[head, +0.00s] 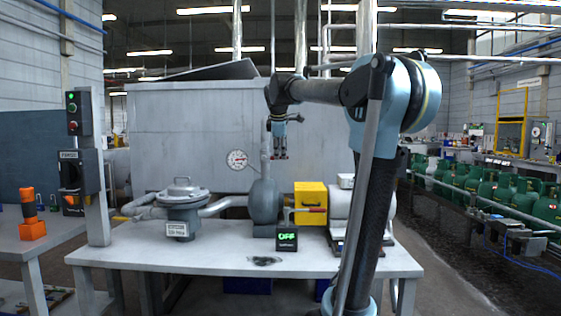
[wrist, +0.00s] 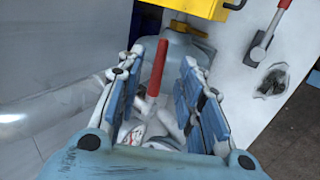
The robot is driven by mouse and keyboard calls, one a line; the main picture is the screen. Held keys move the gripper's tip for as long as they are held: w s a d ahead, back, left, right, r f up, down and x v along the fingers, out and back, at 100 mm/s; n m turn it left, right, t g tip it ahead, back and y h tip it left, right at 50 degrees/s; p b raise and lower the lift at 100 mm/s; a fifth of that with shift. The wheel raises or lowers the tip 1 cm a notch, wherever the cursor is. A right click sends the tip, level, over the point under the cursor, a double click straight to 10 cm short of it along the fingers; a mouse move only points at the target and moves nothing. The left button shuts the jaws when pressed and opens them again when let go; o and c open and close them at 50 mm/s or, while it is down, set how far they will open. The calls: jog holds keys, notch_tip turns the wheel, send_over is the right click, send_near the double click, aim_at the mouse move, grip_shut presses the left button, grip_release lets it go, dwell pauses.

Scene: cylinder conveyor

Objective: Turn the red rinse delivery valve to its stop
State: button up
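In the wrist view, a red valve handle (wrist: 157,68) shows as a narrow bar in the gap between the two fingers of my gripper (wrist: 160,75). The fingers are spread apart, with visible space on both sides of the handle; I cannot tell how deep it lies between them. In the head view, my gripper (head: 280,154) points down above the grey pump (head: 264,203), beside the vertical pipe (head: 265,140). The valve handle cannot be made out clearly there. A round white gauge (head: 237,160) is left of the pipe and shows partly between the fingers in the wrist view (wrist: 133,135).
A second red-gripped lever (head: 310,210) stands in front of a yellow box (head: 310,195). A display reading OFF (head: 287,240) sits on the bench (head: 210,262). A lidded grey vessel (head: 182,208) is at the left. A large pale tank wall (head: 190,125) stands behind.

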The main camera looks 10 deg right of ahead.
jog(key=v, duration=0.6)
jog(key=shift+s+r, duration=0.2)
jog(key=shift+r, duration=0.15)
jog(key=shift+f, duration=0.1)
jog(key=s+d+f+m+g, duration=0.1)
jog(key=s+f+m, duration=0.4)
jog(key=s+f, duration=0.7)
jog(key=s+d+f+m+g, duration=0.2)
jog(key=s+d+f+m, duration=0.2)
jog(key=s+f, duration=0.7)
jog(key=s+d+f+m+g+y, duration=0.1)
jog(key=s+d+f+m, duration=0.2)
jog(key=f, duration=2)
jog(key=s+m, duration=0.4)
jog(key=s, duration=0.5)
jog(key=shift+s, duration=0.3)
jog(key=shift+f, duration=0.1)
